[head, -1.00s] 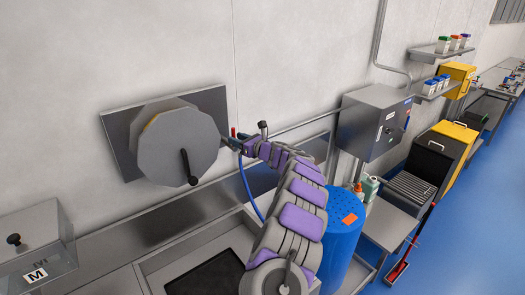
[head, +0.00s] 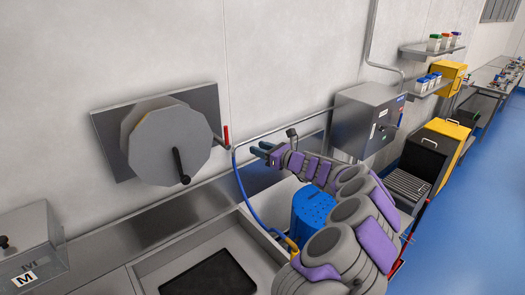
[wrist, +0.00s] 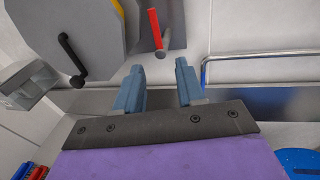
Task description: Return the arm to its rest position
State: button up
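My gripper (head: 259,150) is in front of the wall, to the right of the round grey reel housing and above the sink counter. In the wrist view my gripper (wrist: 158,80) shows two blue-grey fingers spread apart with nothing between them. My arm, with purple pads, is folded across the right middle of the head view. It hides part of the blue drum.
A grey wheel-like housing (head: 165,142) with a black crank is mounted on the wall, with a red lever (head: 226,136) beside it. A blue drum (head: 311,212) stands behind my arm. A grey control box (head: 362,122) is to the right. The sink (head: 150,272) lies below.

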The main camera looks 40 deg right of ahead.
jog(key=shift+s, duration=0.25)
dwell(0.4)
